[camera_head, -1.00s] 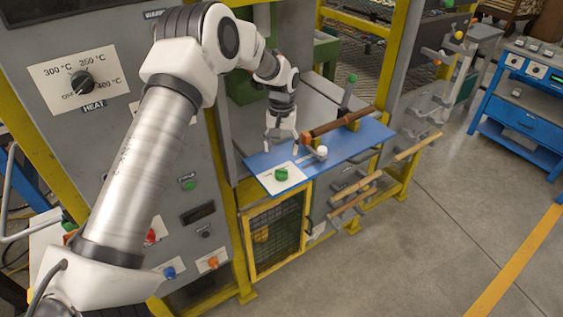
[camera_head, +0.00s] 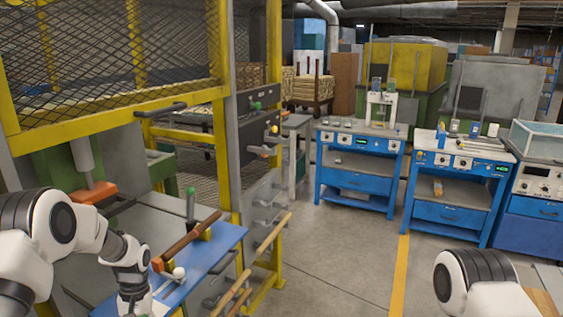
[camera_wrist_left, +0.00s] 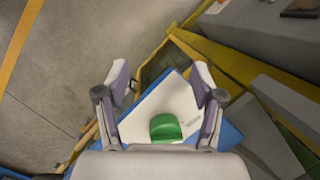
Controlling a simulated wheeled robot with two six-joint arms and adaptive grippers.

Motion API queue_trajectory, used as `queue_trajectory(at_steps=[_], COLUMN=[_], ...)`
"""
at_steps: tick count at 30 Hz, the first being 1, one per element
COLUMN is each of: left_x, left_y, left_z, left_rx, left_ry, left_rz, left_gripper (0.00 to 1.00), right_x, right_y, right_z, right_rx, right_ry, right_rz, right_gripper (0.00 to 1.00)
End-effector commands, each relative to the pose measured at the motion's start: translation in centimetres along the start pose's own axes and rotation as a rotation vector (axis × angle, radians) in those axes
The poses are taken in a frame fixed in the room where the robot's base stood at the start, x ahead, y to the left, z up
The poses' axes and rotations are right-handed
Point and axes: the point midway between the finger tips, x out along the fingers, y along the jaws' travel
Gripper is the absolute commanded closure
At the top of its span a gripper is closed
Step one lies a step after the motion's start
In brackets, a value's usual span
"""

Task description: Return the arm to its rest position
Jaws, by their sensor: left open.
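My left arm (camera_head: 60,235) comes in from the left in the head view and reaches down to the near end of a blue board (camera_head: 220,245). My left gripper (camera_wrist_left: 160,78) is open and empty in the wrist view. Between and below its fingers I see a white plate (camera_wrist_left: 158,104) with a green knob (camera_wrist_left: 165,127). The fingertips are hidden at the bottom edge of the head view. A link of my right arm (camera_head: 478,285) shows at bottom right; its gripper is out of view.
A brown turned wood rod (camera_head: 190,238) lies on supports on the board, near a white ball knob (camera_head: 179,272). A yellow frame (camera_head: 222,150) with mesh stands behind. Blue workbenches (camera_head: 355,180) stand farther right. The floor (camera_head: 340,255) between is clear.

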Motion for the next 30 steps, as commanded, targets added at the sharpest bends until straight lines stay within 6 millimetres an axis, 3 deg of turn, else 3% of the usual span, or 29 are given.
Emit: queue_trajectory(at_steps=[1,5,9,12,15,18,22,30], left_x=[4.0,12.9,21.7,25.8,26.1,25.0,24.3,24.2], left_y=[0.6,1.9,2.4,1.8,1.0,0.9,1.6,1.8], left_z=[2.2,8.8,18.2,26.0,30.4,30.6,27.9,27.3], left_rx=[0.020,0.080,0.148,0.200,0.239,0.262,0.289,0.304], left_ry=[-0.060,-0.160,-0.213,-0.192,-0.083,0.067,0.225,0.250], left_rz=[-0.018,-0.036,-0.025,-0.004,0.021,0.044,0.063,0.065], left_gripper=[0.32,0.32,0.32,0.32,0.32,0.32,0.32,0.32], right_x=[0.7,1.6,2.6,3.1,3.1,3.0,3.0,3.0], right_y=[0.0,0.0,0.0,0.0,0.0,0.0,0.0,0.0], right_z=[0.0,0.0,0.0,0.0,0.0,0.0,0.0,0.0], right_rx=[0.000,0.000,0.000,0.000,0.000,0.000,0.000,0.000], right_ry=[0.000,0.000,0.000,0.000,0.000,0.000,0.000,0.000], right_rz=[0.000,0.000,0.000,0.000,0.000,0.000,0.000,0.000], right_gripper=[0.60,0.60,0.60,0.60,0.60,0.60,0.60,0.60])
